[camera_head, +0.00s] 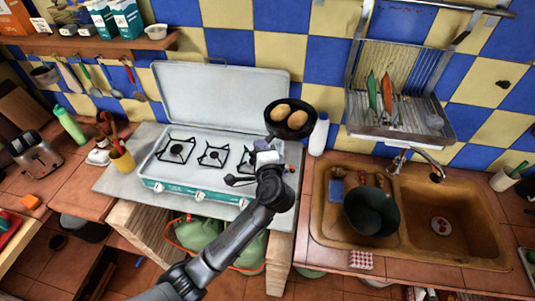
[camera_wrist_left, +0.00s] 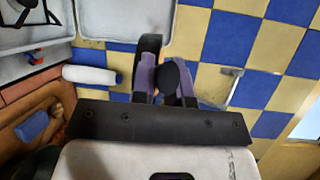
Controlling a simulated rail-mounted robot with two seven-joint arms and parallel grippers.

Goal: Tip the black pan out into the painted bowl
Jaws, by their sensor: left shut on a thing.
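The black pan (camera_head: 291,131) is held up above the right side of the stove, with two brown potatoes (camera_head: 289,112) in it. My left gripper (camera_head: 264,152) is shut on the pan's handle, below the pan. In the left wrist view the fingers (camera_wrist_left: 167,78) close around the dark handle end, and the black pan (camera_wrist_left: 149,45) shows nearly edge-on behind them. My right gripper is not in view.
The open stove (camera_head: 200,186) stands left of the sink (camera_head: 410,252). A dark pot (camera_head: 372,212) sits in the left basin. A white bottle (camera_head: 318,136) stands close to the pan's right. A dish rack (camera_head: 400,132) hangs above the sink, near the tap (camera_head: 415,154).

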